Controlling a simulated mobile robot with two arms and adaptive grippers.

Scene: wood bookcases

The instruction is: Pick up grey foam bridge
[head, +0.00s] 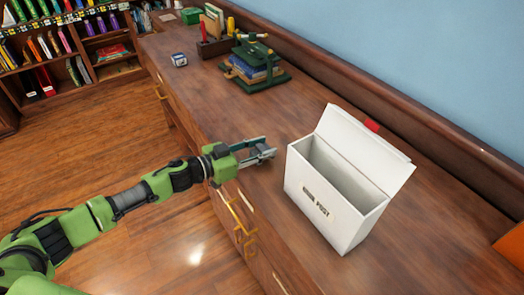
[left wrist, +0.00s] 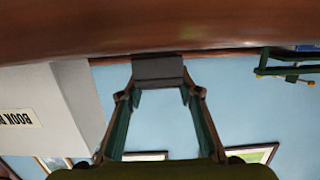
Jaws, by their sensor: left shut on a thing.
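My left gripper (head: 262,151) reaches in from the left over the brown wooden cabinet top (head: 205,110), left of the white box. In the left wrist view, my left gripper (left wrist: 158,85) is shut on a dark grey block, the grey foam bridge (left wrist: 158,68), held between its fingertips. That view is upside down, with the wooden top at the upper edge. The block lies close to the wood; I cannot tell whether it touches. In the head view the fingers mostly hide it. My right gripper is not in view.
An open white box (head: 330,215) lettered "BOOK POST" stands right of the gripper, its lid up. A green stand with books (head: 255,70), a small blue-white block (head: 179,60) and a desk organizer (head: 215,42) are farther back. Bare wood lies between them.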

